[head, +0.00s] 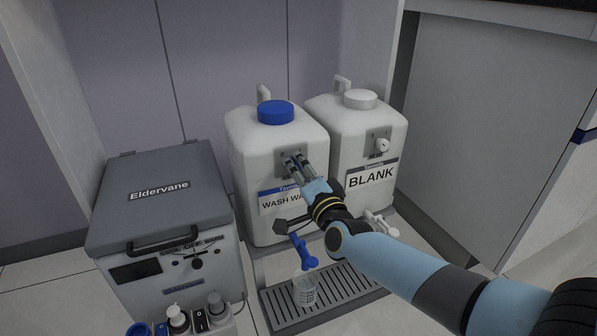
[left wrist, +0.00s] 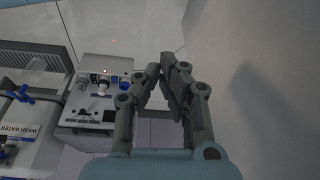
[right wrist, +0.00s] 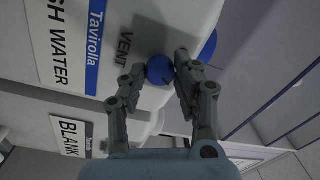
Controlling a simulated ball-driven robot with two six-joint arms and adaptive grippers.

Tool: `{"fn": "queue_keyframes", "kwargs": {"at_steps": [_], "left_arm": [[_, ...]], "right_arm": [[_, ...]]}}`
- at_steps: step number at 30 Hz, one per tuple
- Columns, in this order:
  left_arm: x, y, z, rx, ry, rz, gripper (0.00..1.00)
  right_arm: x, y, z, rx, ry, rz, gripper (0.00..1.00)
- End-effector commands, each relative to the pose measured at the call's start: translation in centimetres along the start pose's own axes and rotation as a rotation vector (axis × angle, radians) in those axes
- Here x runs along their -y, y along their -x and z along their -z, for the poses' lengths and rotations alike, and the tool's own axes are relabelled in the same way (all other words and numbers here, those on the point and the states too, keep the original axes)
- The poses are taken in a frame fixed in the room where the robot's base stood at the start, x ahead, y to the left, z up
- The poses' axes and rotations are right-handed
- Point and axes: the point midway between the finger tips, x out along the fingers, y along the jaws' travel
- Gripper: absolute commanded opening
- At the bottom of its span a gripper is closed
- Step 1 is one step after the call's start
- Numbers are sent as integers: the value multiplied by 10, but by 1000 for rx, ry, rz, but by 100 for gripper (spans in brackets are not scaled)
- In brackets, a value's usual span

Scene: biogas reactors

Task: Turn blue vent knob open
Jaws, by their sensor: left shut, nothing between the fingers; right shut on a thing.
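The blue vent knob (right wrist: 160,71) sits on the front of the white wash water container (head: 244,140), beside the word VENT. My right gripper (head: 291,160) reaches the knob from the front, and in the right wrist view (right wrist: 161,72) its two fingers are closed on the knob's sides. In the head view the fingers hide most of the knob. A small dark mark shows on the knob's face. My left gripper (left wrist: 160,68) is shut and empty, with its fingertips together, away from the containers. It is outside the head view.
The BLANK container (head: 393,135) stands close on the right. A blue tap (head: 304,254) hangs below over a beaker (head: 305,290) on the slotted drip tray (head: 279,314). A grey Eldervane box (head: 158,205) stands left, with several bottles (head: 216,304) before it.

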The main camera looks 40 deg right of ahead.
Motion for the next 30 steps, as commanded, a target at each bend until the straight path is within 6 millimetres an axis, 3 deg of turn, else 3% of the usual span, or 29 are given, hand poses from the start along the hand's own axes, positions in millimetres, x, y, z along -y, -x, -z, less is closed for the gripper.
{"fn": "queue_keyframes", "kwargs": {"at_steps": [12, 29, 30], "left_arm": [[-2, 7, 9, -29, 0, -5, 0], [-1, 4, 10, -40, 0, -3, 0], [-1, 4, 10, -40, 0, -3, 0]], "right_arm": [[-2, 1, -1, -7, -195, -6, 0], [-2, 1, -1, -8, -225, -6, 0], [-2, 1, -1, -8, -225, -6, 33]]}}
